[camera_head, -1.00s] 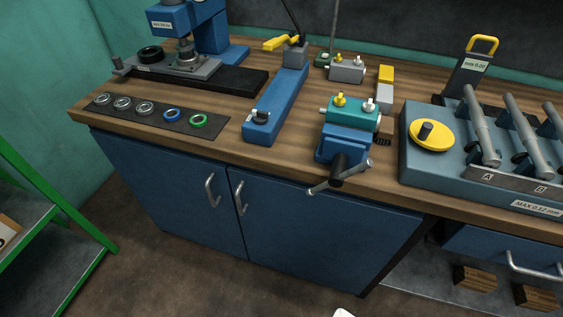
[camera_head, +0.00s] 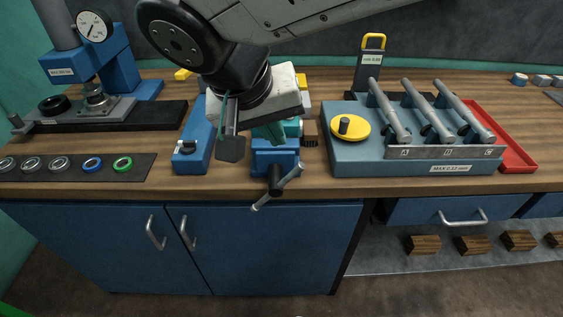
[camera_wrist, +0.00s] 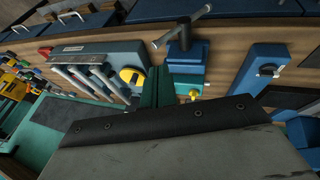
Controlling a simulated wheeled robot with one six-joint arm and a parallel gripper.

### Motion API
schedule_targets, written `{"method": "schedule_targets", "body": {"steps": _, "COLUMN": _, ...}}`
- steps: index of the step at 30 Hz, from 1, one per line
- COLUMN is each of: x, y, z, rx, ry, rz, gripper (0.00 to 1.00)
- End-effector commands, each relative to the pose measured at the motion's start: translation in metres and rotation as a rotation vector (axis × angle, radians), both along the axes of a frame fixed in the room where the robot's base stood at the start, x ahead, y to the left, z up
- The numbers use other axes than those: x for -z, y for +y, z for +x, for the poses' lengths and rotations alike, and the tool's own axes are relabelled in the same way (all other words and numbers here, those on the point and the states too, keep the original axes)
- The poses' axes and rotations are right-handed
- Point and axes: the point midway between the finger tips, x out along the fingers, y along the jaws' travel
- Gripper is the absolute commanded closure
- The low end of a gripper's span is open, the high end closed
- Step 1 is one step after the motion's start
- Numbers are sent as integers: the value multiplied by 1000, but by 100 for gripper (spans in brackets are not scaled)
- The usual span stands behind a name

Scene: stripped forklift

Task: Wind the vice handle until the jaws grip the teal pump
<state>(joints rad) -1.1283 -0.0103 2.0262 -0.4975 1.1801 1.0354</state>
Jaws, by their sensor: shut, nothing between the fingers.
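The blue vice (camera_head: 275,160) stands at the bench's front edge, with its grey bar handle (camera_head: 289,180) slanting up to the right on a dark hub. The teal pump (camera_head: 294,127) sits at the vice's top, partly hidden by my arm. Whether the jaws touch it cannot be seen. The wrist view shows the gripper (camera_wrist: 156,75) beside the vice (camera_wrist: 188,52), the handle (camera_wrist: 185,25) and the pump (camera_wrist: 187,87) with a yellow fitting.
Right of the vice is a blue lever block (camera_head: 345,165) with a yellow knob and several grey levers. Left are a blue long fixture (camera_head: 192,157), a mat (camera_head: 140,168) with several rings, and a press (camera_head: 115,70). The space before the cabinet doors (camera_head: 270,245) looks clear.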

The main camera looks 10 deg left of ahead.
Motion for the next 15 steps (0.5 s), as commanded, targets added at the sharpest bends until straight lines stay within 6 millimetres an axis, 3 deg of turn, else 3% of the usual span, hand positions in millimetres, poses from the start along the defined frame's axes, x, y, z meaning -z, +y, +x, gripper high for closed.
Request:
{"method": "schedule_targets", "body": {"steps": 1, "x": 3, "y": 18, "z": -9, "rx": -22, "ry": -15, "rz": 0, "gripper": 100}}
{"method": "schedule_targets", "body": {"steps": 3, "x": 6, "y": 34, "z": -17, "rx": -33, "ry": -31, "rz": 4, "gripper": 100}}
{"method": "schedule_targets", "body": {"steps": 6, "x": 8, "y": 45, "z": -22, "rx": -40, "ry": -45, "rz": 9, "gripper": 100}}
{"method": "schedule_targets", "body": {"steps": 11, "x": 22, "y": 45, "z": -16, "rx": -38, "ry": -48, "rz": 10, "gripper": 100}}
{"method": "schedule_targets", "body": {"steps": 15, "x": 46, "y": 39, "z": -4, "rx": -38, "ry": -47, "rz": 7, "gripper": 100}}
